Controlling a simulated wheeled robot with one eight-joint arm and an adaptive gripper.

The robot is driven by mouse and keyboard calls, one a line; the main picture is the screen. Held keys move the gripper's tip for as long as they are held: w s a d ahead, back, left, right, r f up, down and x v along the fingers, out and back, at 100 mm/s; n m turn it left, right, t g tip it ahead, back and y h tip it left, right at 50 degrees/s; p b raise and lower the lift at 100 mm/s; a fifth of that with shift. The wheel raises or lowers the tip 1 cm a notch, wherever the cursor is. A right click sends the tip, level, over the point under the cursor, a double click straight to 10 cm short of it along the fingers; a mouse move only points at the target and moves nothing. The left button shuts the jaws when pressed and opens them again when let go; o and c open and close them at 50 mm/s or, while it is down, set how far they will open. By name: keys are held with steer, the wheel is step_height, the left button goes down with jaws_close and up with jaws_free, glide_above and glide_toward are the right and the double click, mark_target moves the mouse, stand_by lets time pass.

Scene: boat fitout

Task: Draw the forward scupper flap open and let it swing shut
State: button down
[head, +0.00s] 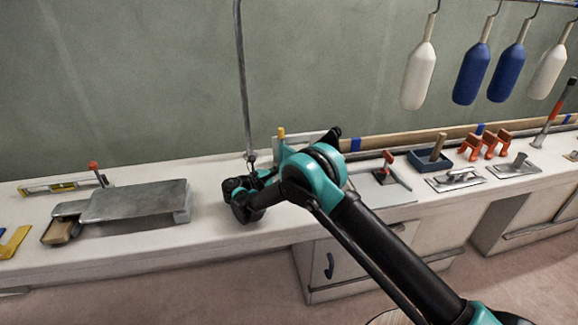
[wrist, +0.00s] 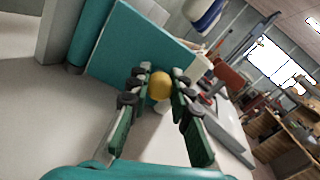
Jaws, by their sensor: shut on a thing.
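In the wrist view a round yellow knob (wrist: 160,86) sits between the fingertips of my gripper (wrist: 161,82), which is shut on it. A flat teal panel (wrist: 135,45) stands tilted in the picture just behind the knob; I cannot tell whether it is the forward scupper flap, or how far any flap is open. In the head view a yellow-topped piece (head: 281,131) shows above my arm, beside a pale upright plate (head: 304,139). My arm reaches over the bench there and hides the fingertips and whatever is below.
A thin upright rod (head: 241,80) stands close to my wrist. A grey slab (head: 135,200) lies left on the white bench (head: 215,225). Right are a blue tray (head: 428,162), trowels (head: 456,180) and orange clamps (head: 484,145). White and blue fenders (head: 418,76) hang above.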

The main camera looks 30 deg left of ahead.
steer(key=c, duration=1.6)
jaws_free()
steer(key=v, duration=1.2)
steer(key=shift+f, duration=0.1)
